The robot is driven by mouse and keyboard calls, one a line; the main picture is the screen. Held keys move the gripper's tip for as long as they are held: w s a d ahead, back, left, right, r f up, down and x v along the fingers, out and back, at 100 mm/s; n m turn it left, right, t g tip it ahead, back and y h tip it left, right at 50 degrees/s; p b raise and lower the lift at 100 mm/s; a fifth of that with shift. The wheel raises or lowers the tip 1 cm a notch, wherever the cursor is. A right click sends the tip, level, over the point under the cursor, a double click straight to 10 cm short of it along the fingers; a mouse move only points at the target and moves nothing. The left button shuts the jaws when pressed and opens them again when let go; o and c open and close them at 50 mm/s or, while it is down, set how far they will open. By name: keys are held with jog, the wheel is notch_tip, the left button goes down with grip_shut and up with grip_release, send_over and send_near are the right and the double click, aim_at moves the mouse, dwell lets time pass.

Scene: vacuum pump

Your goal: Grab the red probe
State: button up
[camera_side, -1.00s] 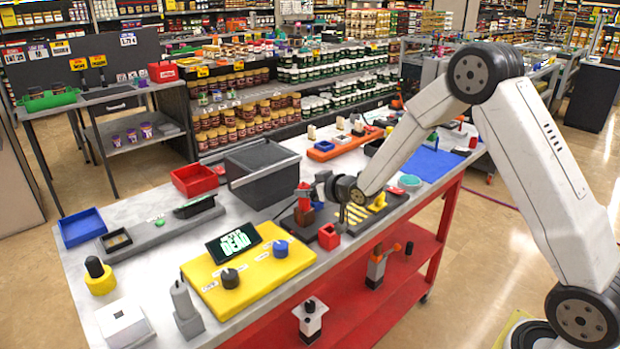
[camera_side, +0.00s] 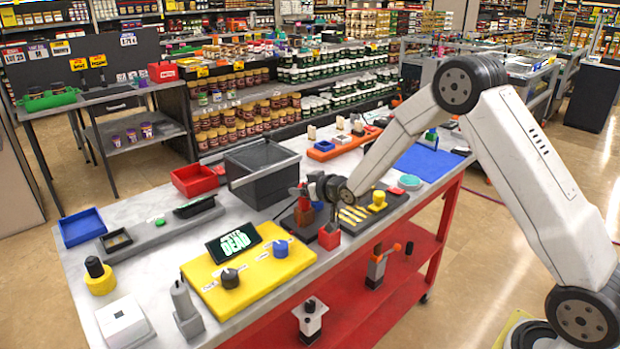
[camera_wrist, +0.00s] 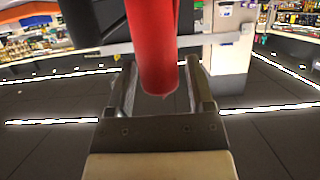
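The red probe (camera_wrist: 158,45) fills the middle of the wrist view as a red cylinder with a rounded end. That end lies between the two fingers of my gripper (camera_wrist: 158,78). The fingers are apart, with a gap beside the probe's end, so my gripper looks open. In the side view my gripper (camera_side: 307,188) is low over the workbench, beside an upright red piece (camera_side: 294,192) on a dark base. Its fingertips are small there and partly hide the red piece, so contact cannot be told.
A red block with a dark opening (camera_side: 329,238) stands just below my wrist. A yellow panel (camera_side: 205,278) with knobs lies at the front. A black bin (camera_side: 262,172) and a red tray (camera_side: 194,180) stand behind. A dark board with yellow pieces (camera_side: 395,200) lies to the right.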

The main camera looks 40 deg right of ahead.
grip_shut()
jog(key=shift+r, duration=0.15)
jog(key=shift+r, duration=4.9)
